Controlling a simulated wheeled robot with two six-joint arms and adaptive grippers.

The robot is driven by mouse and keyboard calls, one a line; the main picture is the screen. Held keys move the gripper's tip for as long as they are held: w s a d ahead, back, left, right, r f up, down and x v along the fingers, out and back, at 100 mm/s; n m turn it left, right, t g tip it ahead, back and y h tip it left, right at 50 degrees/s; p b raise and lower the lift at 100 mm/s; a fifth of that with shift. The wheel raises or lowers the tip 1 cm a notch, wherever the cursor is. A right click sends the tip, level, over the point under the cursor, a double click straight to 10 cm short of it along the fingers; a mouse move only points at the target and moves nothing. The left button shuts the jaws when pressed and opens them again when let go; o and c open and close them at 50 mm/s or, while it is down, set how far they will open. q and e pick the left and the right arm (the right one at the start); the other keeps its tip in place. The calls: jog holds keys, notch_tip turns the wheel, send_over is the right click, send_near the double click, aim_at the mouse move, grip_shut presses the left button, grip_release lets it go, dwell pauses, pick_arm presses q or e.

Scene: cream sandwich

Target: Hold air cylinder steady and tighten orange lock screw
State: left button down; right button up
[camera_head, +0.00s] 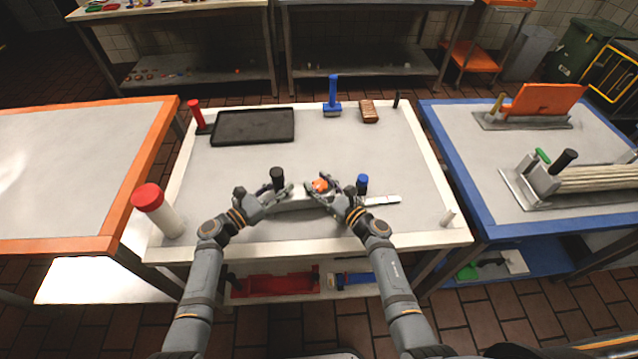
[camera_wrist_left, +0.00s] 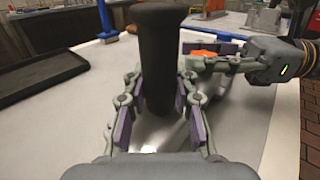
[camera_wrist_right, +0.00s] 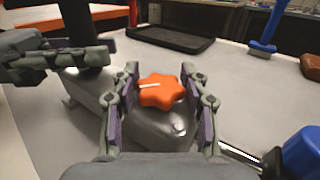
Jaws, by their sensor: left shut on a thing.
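The grey air cylinder (camera_head: 292,204) lies on the white-topped table, with an upright black handle (camera_head: 277,176) on its left part. My left gripper (camera_wrist_left: 158,85) is shut on this handle, one finger on each side. The orange lock screw (camera_wrist_right: 161,91), a lobed knob with a white mark, sits on the grey body. It also shows in the head view (camera_head: 320,185). My right gripper (camera_wrist_right: 159,88) is open, its fingers on either side of the knob with small gaps. Part of the body is hidden behind my grippers.
A black tray (camera_head: 253,126), a red-handled tool (camera_head: 197,115), a blue-handled brush (camera_head: 333,97) and a brown block (camera_head: 369,111) are farther back. A red-capped white cylinder (camera_head: 158,210) stands front left.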

jog(key=c, duration=0.6)
jog(key=shift+o, duration=0.2)
jog(key=shift+m+t+h, duration=0.6)
jog(key=shift+m+h, duration=0.2)
jog(key=shift+h, duration=0.3)
jog(key=o, duration=1.2)
jog(key=v, duration=1.2)
